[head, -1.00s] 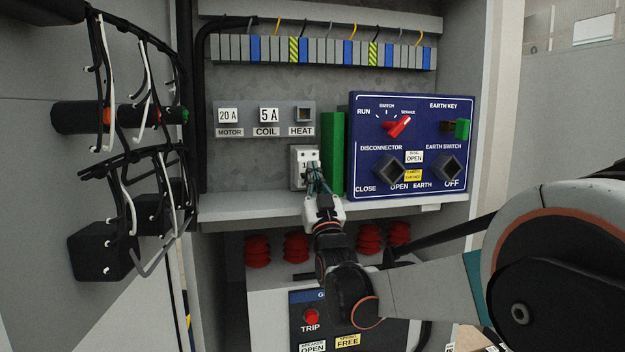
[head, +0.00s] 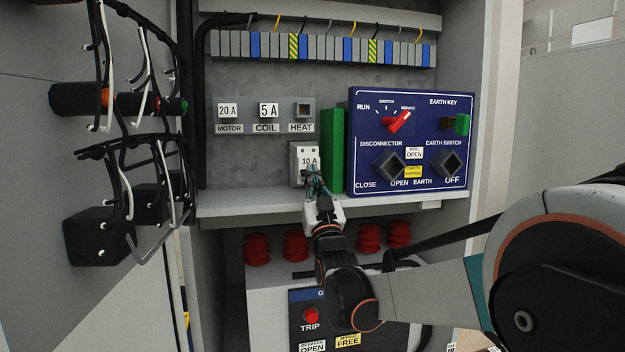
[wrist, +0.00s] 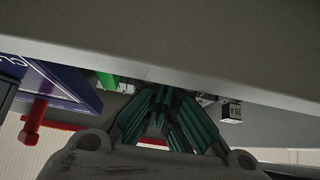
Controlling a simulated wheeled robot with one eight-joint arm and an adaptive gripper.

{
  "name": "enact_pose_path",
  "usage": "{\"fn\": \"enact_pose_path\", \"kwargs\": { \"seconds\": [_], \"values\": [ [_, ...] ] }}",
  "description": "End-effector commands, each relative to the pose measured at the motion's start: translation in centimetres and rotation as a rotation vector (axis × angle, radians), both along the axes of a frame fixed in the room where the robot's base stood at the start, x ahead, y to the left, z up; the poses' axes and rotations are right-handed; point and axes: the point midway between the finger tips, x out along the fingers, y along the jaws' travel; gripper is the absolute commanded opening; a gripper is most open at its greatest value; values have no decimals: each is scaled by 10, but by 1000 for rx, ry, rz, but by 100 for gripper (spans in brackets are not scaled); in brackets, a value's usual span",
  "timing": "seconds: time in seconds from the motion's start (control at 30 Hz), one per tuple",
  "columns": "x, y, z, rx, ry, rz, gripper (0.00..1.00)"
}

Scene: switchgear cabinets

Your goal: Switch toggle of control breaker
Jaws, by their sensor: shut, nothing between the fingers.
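The control breaker (head: 303,152) is a small light-grey block with a "10 A" label. It sits on the cabinet back wall above the shelf, left of the green block. Its toggle cannot be told apart; my fingers hide its lower right part in the head view. My gripper (head: 313,172) has teal fingers, shut and empty, just in front of the breaker's lower part. I cannot tell whether they touch it. In the wrist view my gripper (wrist: 165,105) points up toward a broad grey surface, and the breaker is not clearly seen.
A blue panel (head: 428,120) with a red knob and black switches is right of the green block (head: 332,150). The grey shelf edge (head: 260,204) runs below the breaker. The MOTOR, COIL and HEAT plate (head: 240,116) is above left. Cabled plugs (head: 95,235) hang at left.

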Motion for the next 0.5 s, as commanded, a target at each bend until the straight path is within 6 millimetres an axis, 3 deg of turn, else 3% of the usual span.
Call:
{"fn": "enact_pose_path", "kwargs": {
  "seconds": [0.27,0.5],
  "values": [
    [-1,0,0,0,-1,0,0],
    [-26,-7,-19,0,-1,0,0]
  ]
}}
